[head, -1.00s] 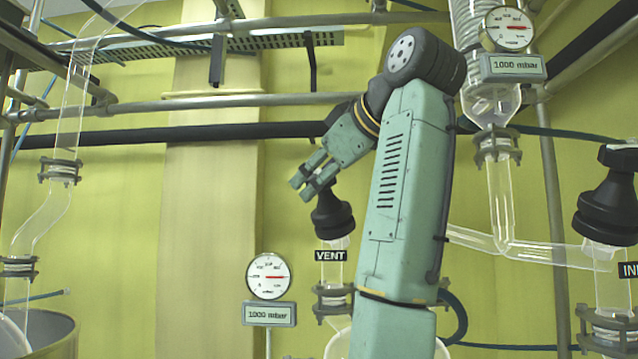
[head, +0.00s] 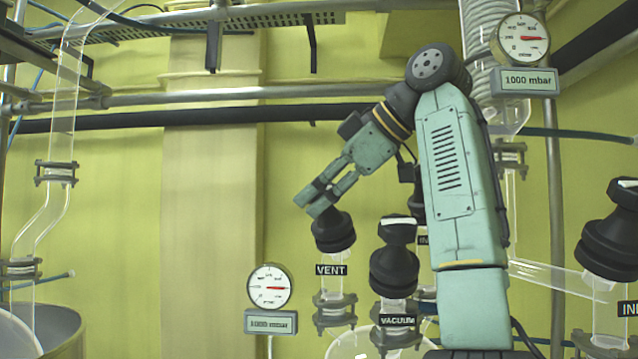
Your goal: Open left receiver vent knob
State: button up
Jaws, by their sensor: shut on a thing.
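The black vent knob (head: 333,233) sits on top of a clear glass neck, with a black label (head: 331,270) reading VENT below it. My gripper (head: 317,199) comes down at a slant from the upper right. Its fingers are at the top of the vent knob and appear shut on its upper grip, which they mostly hide. The knob's wide ribbed lower part shows below the fingers.
A black vacuum knob (head: 394,262) stands close to the right of the vent knob. Another dark knob is partly hidden behind my arm. A round gauge (head: 269,287) reading 1000 mbar is at the left. A larger black knob (head: 609,238) is at the far right.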

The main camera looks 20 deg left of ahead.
jog(key=o, duration=1.2)
jog(key=shift+f+b, duration=0.1)
jog(key=shift+b, duration=0.25)
